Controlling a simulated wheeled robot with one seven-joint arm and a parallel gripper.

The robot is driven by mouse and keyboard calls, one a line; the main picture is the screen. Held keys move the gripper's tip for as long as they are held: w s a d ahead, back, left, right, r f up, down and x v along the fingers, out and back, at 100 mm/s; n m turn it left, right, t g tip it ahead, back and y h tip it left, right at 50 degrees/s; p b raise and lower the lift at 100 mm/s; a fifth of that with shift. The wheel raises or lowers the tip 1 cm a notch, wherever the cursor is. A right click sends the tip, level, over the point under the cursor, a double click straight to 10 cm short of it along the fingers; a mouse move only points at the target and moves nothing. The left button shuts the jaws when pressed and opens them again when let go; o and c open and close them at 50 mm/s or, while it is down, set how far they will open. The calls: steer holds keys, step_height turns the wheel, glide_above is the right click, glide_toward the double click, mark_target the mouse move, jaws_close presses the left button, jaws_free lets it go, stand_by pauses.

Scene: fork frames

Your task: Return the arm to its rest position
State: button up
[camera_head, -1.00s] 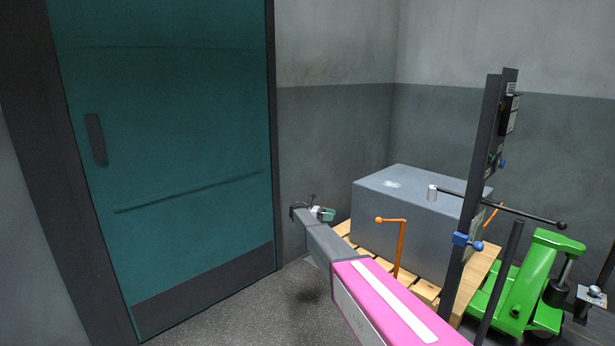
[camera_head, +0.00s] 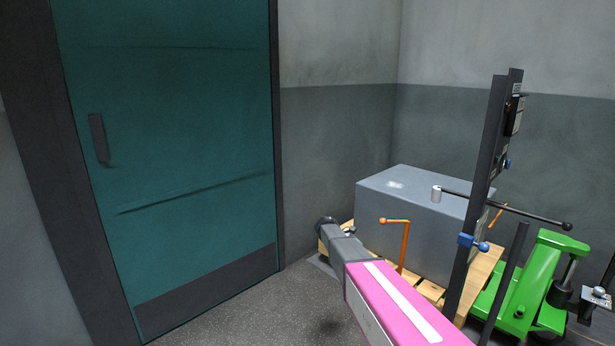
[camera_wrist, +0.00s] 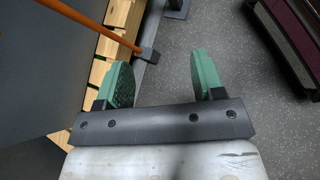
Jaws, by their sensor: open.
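My arm, pink and grey, reaches from the bottom right toward the middle in the head view. My gripper is hidden behind the arm's end there. In the wrist view my gripper (camera_wrist: 162,88) shows two green pads held well apart on a dark bar, with nothing between them. Below and beyond the pads lie grey speckled floor and the edge of a wooden pallet.
A grey box (camera_head: 420,215) sits on a wooden pallet (camera_head: 486,278), close beside my arm. An orange bent rod (camera_head: 403,246), a dark post (camera_head: 483,190) and a green pallet truck (camera_head: 528,285) stand at right. A teal door (camera_head: 180,130) is left. Floor (camera_head: 240,312) before it is clear.

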steer(key=s+a+m+t+y, duration=0.1)
steer(key=s+m+y, duration=0.4)
steer(key=s, duration=1)
steer(key=s+a+m+t+y, duration=0.1)
steer(key=s+m+y, duration=0.4)
steer(key=s, duration=1.1)
steer(key=r+m, duration=0.1)
steer(key=m, duration=0.1)
steer(key=shift+m+t+y, duration=0.3)
steer(key=shift+c, duration=0.3)
